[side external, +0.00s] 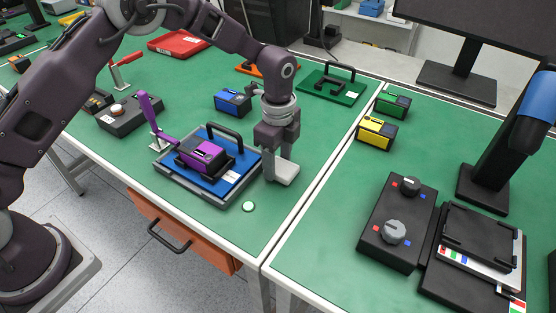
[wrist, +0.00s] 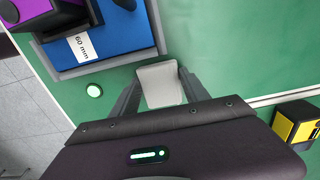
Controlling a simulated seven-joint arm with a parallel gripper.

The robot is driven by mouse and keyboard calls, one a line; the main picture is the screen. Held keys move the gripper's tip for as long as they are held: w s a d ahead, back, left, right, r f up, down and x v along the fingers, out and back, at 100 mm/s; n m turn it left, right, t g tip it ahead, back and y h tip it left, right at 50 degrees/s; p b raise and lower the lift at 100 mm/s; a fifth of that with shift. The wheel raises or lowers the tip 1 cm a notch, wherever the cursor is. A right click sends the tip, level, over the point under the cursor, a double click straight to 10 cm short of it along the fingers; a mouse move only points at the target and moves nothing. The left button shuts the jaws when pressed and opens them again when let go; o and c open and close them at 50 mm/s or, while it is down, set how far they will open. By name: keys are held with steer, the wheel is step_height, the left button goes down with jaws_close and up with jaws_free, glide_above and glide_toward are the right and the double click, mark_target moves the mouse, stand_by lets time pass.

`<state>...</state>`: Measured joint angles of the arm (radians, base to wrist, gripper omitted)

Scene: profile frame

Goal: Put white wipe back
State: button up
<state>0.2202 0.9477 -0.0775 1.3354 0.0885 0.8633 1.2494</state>
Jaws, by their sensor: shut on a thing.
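My gripper (side external: 278,167) points down over the green table and is shut on a white wipe (side external: 285,173), a pale block-like pad. In the wrist view the wipe (wrist: 161,86) sits between the two fingers of my gripper (wrist: 160,90). It is just right of the blue plate, close to the table surface; I cannot tell whether it touches it. A small round white disc (side external: 248,207) lies on the table to the front left of the wipe, and it also shows in the wrist view (wrist: 94,90).
A blue plate (side external: 226,180) in a grey tray, with a handle and a purple block (side external: 203,156), stands left of my gripper. Blue (side external: 232,103), yellow (side external: 376,132) and green (side external: 392,104) blocks stand behind. A black knob box (side external: 398,220) is at right. The near table edge is clear.

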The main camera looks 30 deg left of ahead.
steer(key=shift+f, duration=0.1)
steer(key=o, duration=1.3)
